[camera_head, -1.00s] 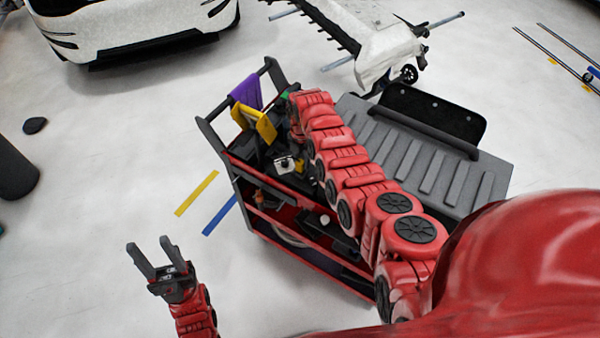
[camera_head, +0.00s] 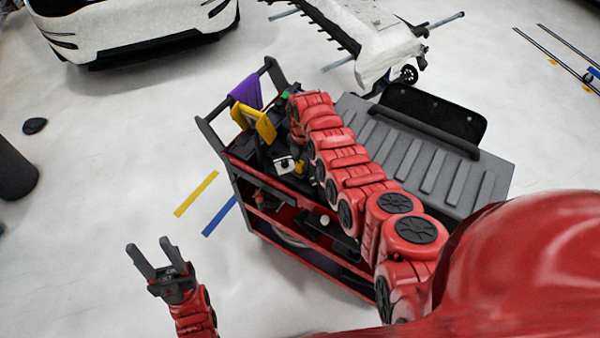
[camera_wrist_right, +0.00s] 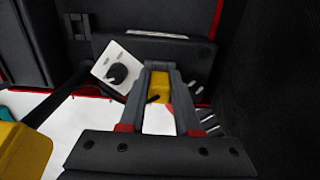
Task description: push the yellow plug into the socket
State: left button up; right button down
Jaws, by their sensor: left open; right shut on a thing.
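The yellow plug (camera_wrist_right: 158,86) is between the two grey fingers of my right gripper (camera_wrist_right: 160,68), which is shut on it. In the right wrist view the fingertips are against or very near a dark box on the cart; I cannot tell whether the plug touches it. I cannot make out the socket opening. A white panel with a black knob (camera_wrist_right: 119,70) is just left of the fingers; it also shows in the head view (camera_head: 284,165). My left gripper (camera_head: 153,248) is open and empty, over the floor at the lower left.
The black and red tool cart (camera_head: 240,160) carries a purple cloth (camera_head: 247,91) and a yellow item (camera_head: 262,123). My right arm reaches over it. A grey ribbed case (camera_head: 455,172) stands to the right. The floor around my left gripper is clear.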

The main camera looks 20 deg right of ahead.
dwell(0.3)
jog(key=c, duration=0.5)
grip_release()
jog(key=shift+c, duration=0.2)
notch_tip(320, 180, up, 17)
jog(key=shift+r, duration=0.15)
